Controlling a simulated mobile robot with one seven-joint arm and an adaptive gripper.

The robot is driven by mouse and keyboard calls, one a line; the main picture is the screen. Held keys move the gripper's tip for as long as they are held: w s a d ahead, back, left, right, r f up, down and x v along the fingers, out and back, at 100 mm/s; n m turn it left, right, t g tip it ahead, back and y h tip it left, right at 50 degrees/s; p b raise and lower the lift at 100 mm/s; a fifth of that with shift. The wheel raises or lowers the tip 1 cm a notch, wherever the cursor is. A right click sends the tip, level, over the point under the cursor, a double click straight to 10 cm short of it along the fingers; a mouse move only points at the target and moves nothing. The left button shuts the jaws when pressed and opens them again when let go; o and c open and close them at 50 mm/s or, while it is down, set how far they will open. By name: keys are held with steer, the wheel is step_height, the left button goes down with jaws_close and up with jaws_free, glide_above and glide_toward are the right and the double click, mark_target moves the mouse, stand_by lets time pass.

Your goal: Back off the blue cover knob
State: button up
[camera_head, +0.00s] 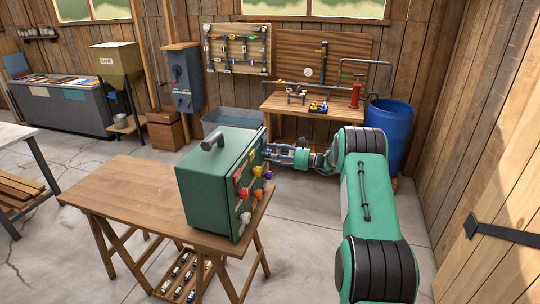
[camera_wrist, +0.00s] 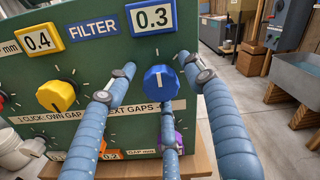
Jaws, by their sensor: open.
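The blue cover knob (camera_wrist: 161,82), with a white pointer line, is on the face of a green filter box (camera_wrist: 100,72), under a blue-framed 0.3 plate (camera_wrist: 152,17). My gripper (camera_wrist: 155,88) is open, its blue fingers spread left, right and below the knob. I see gaps beside the knob at left and right; the lower fingertip is close under it, and I cannot tell if it touches. In the head view the green box (camera_head: 210,190) stands on a wooden table (camera_head: 130,195), and my gripper (camera_head: 283,155) reaches its right-hand face.
A yellow knob (camera_wrist: 56,95) under a 0.4 plate is left of the blue one. A purple knob (camera_wrist: 178,138) is below it, partly behind the lower finger. A blue barrel (camera_head: 392,130) and a workbench (camera_head: 310,105) stand beyond my arm.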

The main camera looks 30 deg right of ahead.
steer(key=v, duration=1.2)
stand_by(0.6)
